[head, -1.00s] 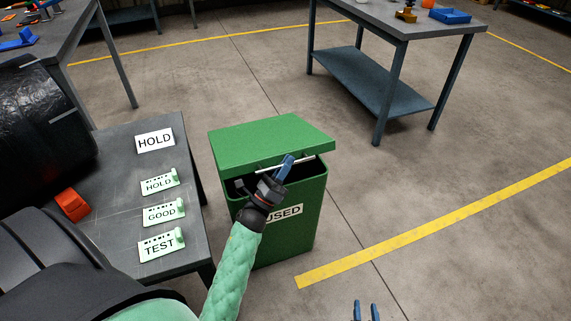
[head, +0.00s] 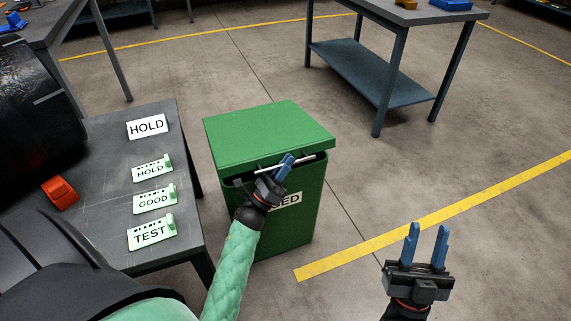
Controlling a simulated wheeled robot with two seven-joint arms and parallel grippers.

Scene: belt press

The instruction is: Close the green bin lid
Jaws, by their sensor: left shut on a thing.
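The green bin (head: 298,222) stands on the floor beside the dark table, with a partly covered label on its front. Its green lid (head: 268,135) lies nearly flat over the top, with a narrow dark gap along the front edge. A pale bar handle (head: 312,157) runs along the lid's front. My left gripper (head: 285,161) is at the front of the lid, shut on the handle, and it hides part of the label. My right gripper (head: 427,238) is open and empty over the floor to the right of the bin.
The dark table (head: 105,150) at left holds a HOLD sign (head: 147,127), several pale green tags, an orange block (head: 60,193) and a black roll (head: 35,95). A workbench (head: 395,70) stands behind at right. Floor right of the bin is clear, crossed by a yellow line (head: 450,212).

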